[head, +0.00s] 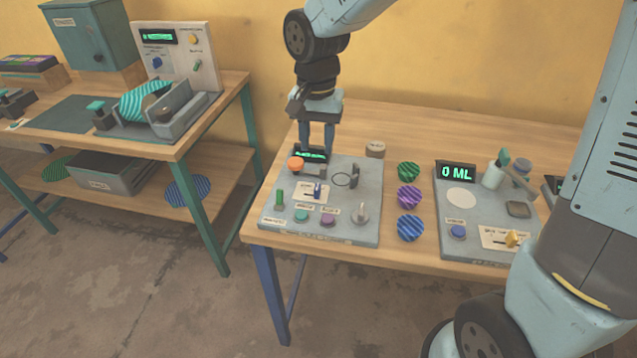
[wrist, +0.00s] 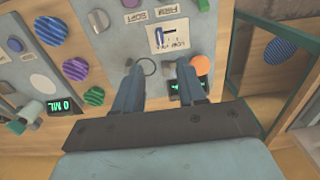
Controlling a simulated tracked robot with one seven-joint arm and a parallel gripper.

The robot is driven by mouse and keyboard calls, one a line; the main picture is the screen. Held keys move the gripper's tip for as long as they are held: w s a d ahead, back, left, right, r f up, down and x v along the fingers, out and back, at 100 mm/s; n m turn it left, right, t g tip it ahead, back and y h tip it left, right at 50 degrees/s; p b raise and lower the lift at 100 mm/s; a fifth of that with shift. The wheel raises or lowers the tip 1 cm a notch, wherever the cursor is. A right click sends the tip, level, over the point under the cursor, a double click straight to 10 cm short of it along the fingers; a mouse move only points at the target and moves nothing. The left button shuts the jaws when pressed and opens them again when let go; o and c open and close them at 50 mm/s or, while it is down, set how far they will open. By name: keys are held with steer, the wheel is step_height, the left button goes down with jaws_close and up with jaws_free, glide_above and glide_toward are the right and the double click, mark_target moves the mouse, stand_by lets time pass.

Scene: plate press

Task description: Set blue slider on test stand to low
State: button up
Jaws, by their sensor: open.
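The grey board (head: 345,222), which carries the blue slider, stands on the right-hand wooden table. The slider (head: 317,190) is a small blue handle on a white label plate near the middle of the board. In the wrist view the slider (wrist: 158,37) shows in a dark slot on its white plate (wrist: 178,40); a word like "LOW" is partly legible there. My gripper (head: 316,149) is above the back of the board, fingers pointing down, behind the slider and apart from it. In the wrist view my gripper (wrist: 158,68) is open with nothing between its fingers.
An orange button (head: 295,164), a green lever (head: 280,197) and a grey toggle (head: 361,211) surround the slider. Striped round pieces (head: 409,197) lie right of the board, before a second board with a "0 ML" display (head: 457,173). Another table (head: 200,125) stands left.

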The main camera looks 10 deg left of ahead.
mark_target(317, 187)
step_height(317, 187, down, 12)
steer(key=shift+f, duration=0.2)
stand_by(0.4)
jaws_close()
stand_by(0.6)
